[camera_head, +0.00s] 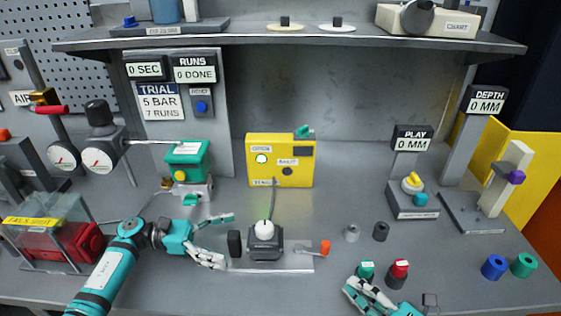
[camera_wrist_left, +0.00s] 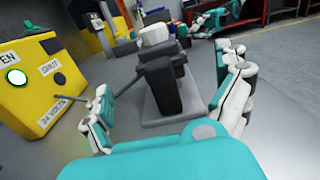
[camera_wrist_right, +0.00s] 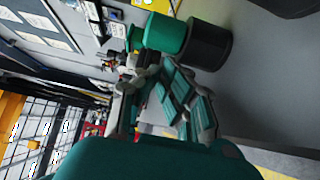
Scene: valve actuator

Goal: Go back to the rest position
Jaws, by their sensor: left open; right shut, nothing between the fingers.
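My left gripper (camera_head: 222,240) is open in the head view. Its fingers spread just left of the dark valve actuator with a white top (camera_head: 264,240), which stands on a pale base plate. In the left wrist view the fingers (camera_wrist_left: 170,110) stand either side of a dark block (camera_wrist_left: 160,84), with no clear contact. My right gripper (camera_head: 354,287) is shut and empty at the front of the bench. It is close to a green-topped dark cylinder (camera_head: 366,270) and a red-topped one (camera_head: 398,272). The green one also shows past the fingers in the right wrist view (camera_wrist_right: 167,33).
A yellow box (camera_head: 280,175) stands behind the actuator, joined by a cable. An orange-ended lever (camera_head: 324,247) juts out at its right.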

